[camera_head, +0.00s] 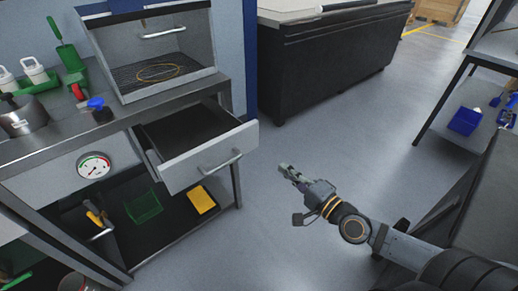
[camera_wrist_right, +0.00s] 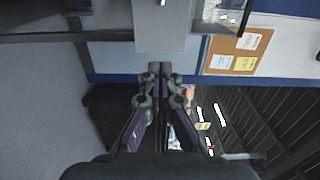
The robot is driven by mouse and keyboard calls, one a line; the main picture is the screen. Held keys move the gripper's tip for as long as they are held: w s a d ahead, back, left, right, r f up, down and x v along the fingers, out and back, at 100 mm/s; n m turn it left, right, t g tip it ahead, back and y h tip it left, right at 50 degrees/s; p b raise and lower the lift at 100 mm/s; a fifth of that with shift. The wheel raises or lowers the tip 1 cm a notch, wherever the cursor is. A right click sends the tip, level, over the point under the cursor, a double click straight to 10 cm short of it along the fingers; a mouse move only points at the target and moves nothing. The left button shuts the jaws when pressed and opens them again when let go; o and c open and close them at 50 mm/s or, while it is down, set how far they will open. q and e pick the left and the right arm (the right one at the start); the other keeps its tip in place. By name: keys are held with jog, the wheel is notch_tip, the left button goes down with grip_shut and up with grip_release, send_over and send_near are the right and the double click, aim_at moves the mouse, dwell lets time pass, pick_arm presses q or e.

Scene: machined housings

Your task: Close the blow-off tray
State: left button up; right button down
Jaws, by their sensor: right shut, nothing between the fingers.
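The blow-off tray (camera_head: 205,158) appears to be the grey drawer under the bench top. It is pulled out, and its dark inside shows. Its bar handle (camera_head: 221,162) is on the front panel. My right gripper (camera_head: 286,169) is to the right of the handle, apart from it, with its fingers together and empty, pointing toward the drawer side. In the right wrist view the closed fingers (camera_wrist_right: 160,68) are in the middle and hold nothing. My left gripper is in neither view.
A steel cabinet (camera_head: 203,52) with an open front stands on the bench above the drawer. A gauge (camera_head: 93,166) is left of the drawer. A lower shelf holds a green bin (camera_head: 144,207) and a yellow item (camera_head: 201,200). Clear floor (camera_head: 330,130) lies around my right gripper.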

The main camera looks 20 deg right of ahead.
jog(key=w, duration=0.1)
jog(key=p, duration=0.3)
send_near(250, 140)
jog(key=p+x, duration=0.1)
jog(key=x, duration=0.4)
jog(key=shift+w, duration=0.35)
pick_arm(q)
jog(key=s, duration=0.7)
pick_arm(e)
jog(key=shift+w+a, duration=0.25)
jog(key=shift+w, duration=0.3)
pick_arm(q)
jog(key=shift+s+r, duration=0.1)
